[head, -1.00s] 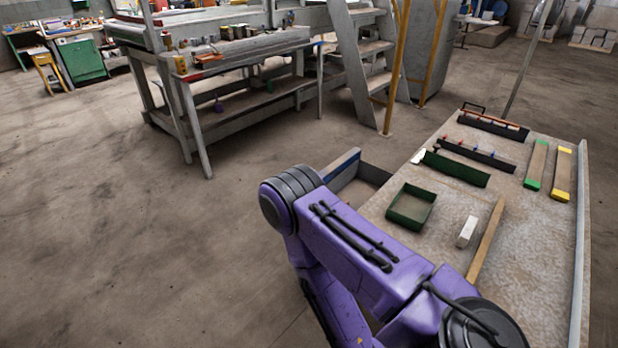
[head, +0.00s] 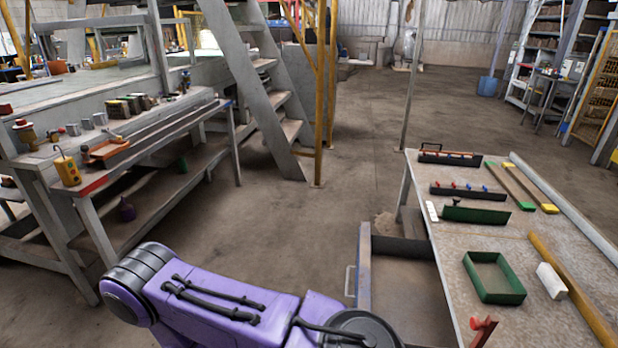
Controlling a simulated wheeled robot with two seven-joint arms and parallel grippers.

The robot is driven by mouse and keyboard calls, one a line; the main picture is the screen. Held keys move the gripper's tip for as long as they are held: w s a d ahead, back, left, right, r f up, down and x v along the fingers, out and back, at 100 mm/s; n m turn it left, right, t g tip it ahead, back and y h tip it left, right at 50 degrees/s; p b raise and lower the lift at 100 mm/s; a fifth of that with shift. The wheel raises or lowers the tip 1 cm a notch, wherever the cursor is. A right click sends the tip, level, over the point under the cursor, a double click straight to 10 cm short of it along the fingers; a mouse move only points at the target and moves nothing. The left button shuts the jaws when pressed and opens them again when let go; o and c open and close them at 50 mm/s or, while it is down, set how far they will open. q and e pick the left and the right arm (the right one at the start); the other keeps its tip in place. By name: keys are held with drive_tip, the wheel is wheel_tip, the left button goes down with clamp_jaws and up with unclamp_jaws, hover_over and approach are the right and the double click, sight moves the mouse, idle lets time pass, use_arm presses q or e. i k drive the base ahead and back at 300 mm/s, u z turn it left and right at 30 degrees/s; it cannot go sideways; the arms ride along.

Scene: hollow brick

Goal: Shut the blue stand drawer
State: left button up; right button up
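A worktable-like stand (head: 430,215) is at the right in the head view. A deep grey-brown drawer (head: 364,270) juts out from its left side, open, with its dark inside showing. A pale bar handle (head: 349,282) is on the drawer's left front. The drawer's near part is cut off by the frame's bottom and by my purple arm. No clear blue shows on the drawer from here. My purple arm crosses the bottom left, its bent joint to the left of the drawer. Neither gripper is in view.
On the stand top lie a green tray (head: 493,296), a white block (head: 551,281), dark tool racks (head: 467,190) and long bars. A red item (head: 484,326) is at its near edge. A cluttered workbench (head: 150,146) stands left. Floor between them is clear.

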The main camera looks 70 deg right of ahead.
sight(399, 279)
drive_tip(key=i, duration=0.7)
drive_tip(key=z, duration=3.8)
drive_tip(key=k, duration=1.05)
drive_tip(key=u, duration=0.4)
drive_tip(key=i, duration=1.4)
drive_tip(key=z, duration=0.55)
